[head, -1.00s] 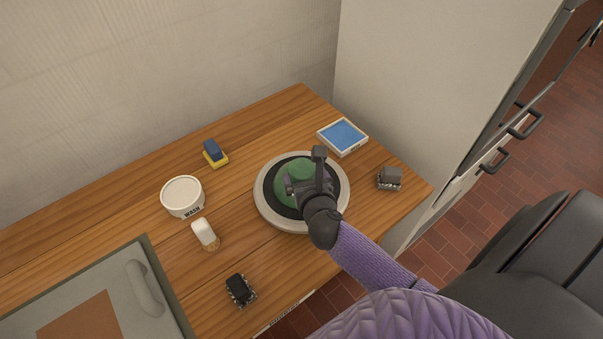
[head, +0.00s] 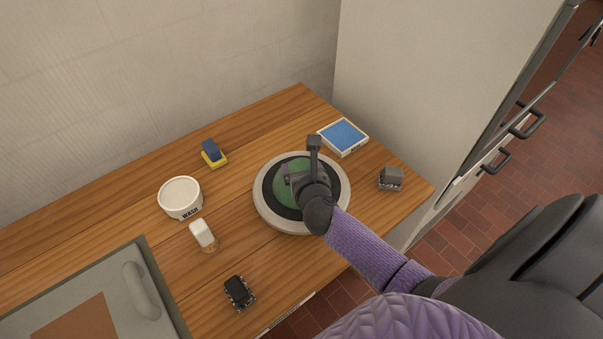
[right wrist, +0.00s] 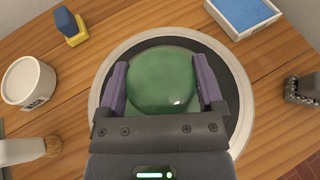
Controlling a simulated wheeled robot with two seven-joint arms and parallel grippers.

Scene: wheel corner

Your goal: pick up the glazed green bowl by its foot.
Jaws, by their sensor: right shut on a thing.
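The glazed green bowl (head: 284,194) sits upside down on the round wheel (head: 264,214), which has a pale rim and a dark disc. My right gripper (head: 292,176) is over the bowl and hides part of it in the head view. In the right wrist view the bowl's rounded green top (right wrist: 160,82) lies between the two purple-padded fingers of my right gripper (right wrist: 161,80). Whether the bowl is clear of the wheel cannot be told. My left gripper is out of view.
A blue-topped tray (head: 343,136) and a grey block (head: 391,178) are on the right. A black block (head: 238,291) lies in front.

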